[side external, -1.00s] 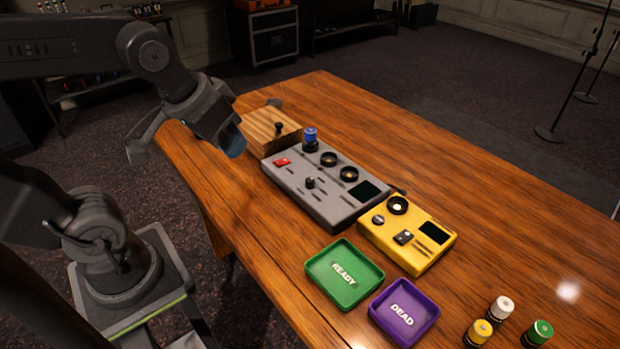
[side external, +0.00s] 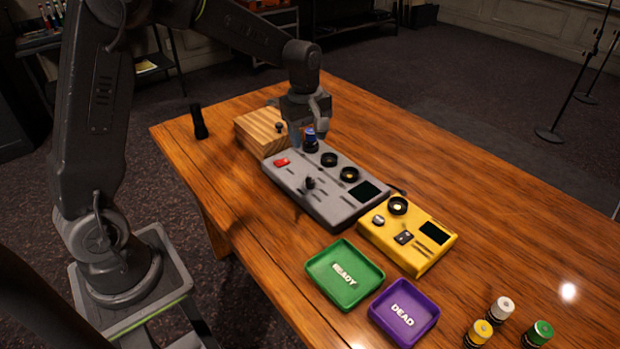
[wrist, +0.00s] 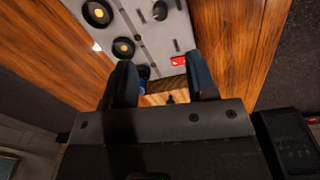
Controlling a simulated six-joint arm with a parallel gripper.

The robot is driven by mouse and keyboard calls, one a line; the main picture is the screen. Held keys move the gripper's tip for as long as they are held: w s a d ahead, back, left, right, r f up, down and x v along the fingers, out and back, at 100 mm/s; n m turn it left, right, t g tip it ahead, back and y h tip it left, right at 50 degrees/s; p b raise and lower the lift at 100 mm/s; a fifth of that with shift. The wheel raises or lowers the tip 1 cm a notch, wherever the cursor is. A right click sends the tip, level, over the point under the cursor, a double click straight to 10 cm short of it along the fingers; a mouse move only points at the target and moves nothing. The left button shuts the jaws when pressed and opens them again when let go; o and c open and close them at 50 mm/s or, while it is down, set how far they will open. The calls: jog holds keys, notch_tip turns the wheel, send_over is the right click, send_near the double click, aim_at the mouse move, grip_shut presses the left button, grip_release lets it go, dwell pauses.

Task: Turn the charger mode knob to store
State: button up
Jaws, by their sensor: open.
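The grey charger box (side external: 335,205) lies on the wooden table. Its dark knob (side external: 310,183) stands near the front edge and also shows at the top of the wrist view (wrist: 160,10). I cannot read the mode markings. A blue-topped battery (side external: 310,134) stands in the charger's far-left round socket. My gripper (side external: 309,124) is open above that end of the charger, apart from the knob. In the wrist view, the blue battery (wrist: 142,87) shows partly hidden beside the left finger, and the red switch (wrist: 178,61) lies between the fingertips.
A wooden block (side external: 258,130) with a small lever stands at the charger's left end. A yellow device (side external: 425,258), a green READY tray (side external: 325,299) and a purple DEAD tray (side external: 405,339) lie to the right. Several loose batteries stand at lower right. A black cylinder (side external: 198,122) stands at left.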

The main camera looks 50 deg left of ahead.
aim_at(310, 180)
jog(key=f, duration=1.3)
jog(key=shift+w+f, duration=0.1)
jog(key=shift+w, duration=0.2)
jog(key=shift+c, duration=0.3)
jog(key=c, duration=0.9)
jog(key=shift+o, duration=0.2)
